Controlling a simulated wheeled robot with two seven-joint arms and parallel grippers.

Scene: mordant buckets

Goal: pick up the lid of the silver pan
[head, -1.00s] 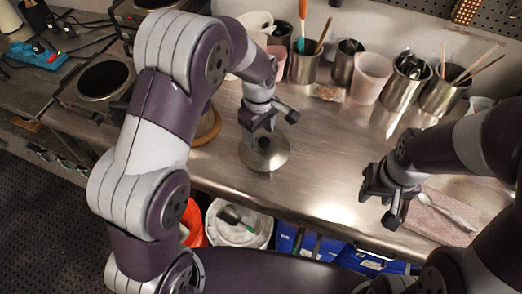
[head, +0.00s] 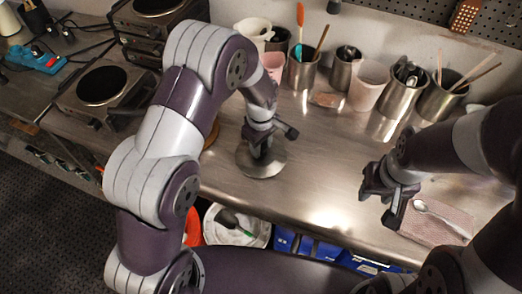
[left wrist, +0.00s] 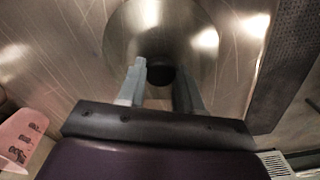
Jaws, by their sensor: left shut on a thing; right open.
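The silver lid (head: 268,168) is a shiny round metal disc with a dark knob (left wrist: 160,75), over the middle of the steel counter. My left gripper (head: 259,150) is above it, its fingers shut on the knob. In the left wrist view the lid (left wrist: 150,25) shows beyond the two grey fingers, one on each side of the knob. I cannot tell whether the lid touches the counter. No silver pan can be made out; my left arm hides part of the counter. My right gripper (head: 379,207) is open and empty near the counter's front edge.
Metal cups with utensils (head: 303,70) and a pale pink cup (head: 366,90) line the back wall. A hotplate (head: 103,86) stands left. A spoon (head: 440,217) lies on a pinkish cloth (head: 455,217) at right. Buckets (head: 238,226) and blue bins sit below. The central counter is clear.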

